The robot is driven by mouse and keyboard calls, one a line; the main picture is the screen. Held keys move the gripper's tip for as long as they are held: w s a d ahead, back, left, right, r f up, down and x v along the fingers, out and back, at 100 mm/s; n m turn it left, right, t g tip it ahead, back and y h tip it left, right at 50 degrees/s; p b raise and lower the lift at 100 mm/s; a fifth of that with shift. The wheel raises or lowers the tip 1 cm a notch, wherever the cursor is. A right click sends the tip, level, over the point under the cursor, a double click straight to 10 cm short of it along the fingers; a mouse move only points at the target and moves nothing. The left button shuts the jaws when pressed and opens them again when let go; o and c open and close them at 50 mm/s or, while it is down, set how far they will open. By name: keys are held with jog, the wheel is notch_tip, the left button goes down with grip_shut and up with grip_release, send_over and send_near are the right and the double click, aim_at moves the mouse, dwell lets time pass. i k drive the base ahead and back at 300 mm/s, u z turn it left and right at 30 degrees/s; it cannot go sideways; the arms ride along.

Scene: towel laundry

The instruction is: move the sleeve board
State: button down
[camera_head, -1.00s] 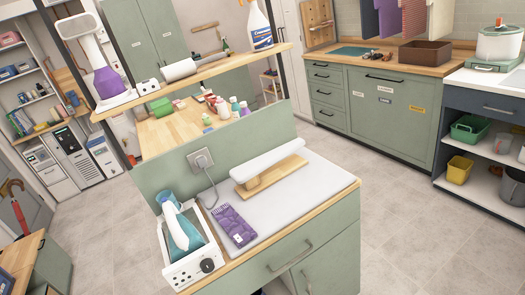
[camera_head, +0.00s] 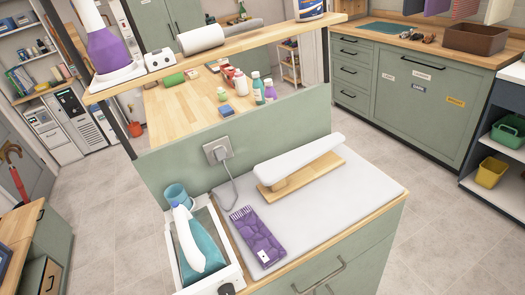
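The sleeve board (camera_head: 300,160) has a long white padded top on a light wooden base (camera_head: 303,176). It stands upright at the back of the white ironing surface (camera_head: 345,200) on the green cabinet, close to the low green back panel. Nothing touches its top. My gripper is not in view, so its opening cannot be seen.
A purple cloth (camera_head: 258,236) lies left of the sleeve board. A teal-and-white iron (camera_head: 192,240) sits in a white box at the front left, with a blue cup (camera_head: 176,194) behind. A wooden shelf (camera_head: 240,44) hangs above. The ironing surface's right side is clear.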

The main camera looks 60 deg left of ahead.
aim_at(283, 175)
jog(key=u, duration=0.15)
jog(key=i, duration=1)
jog(key=z, duration=0.05)
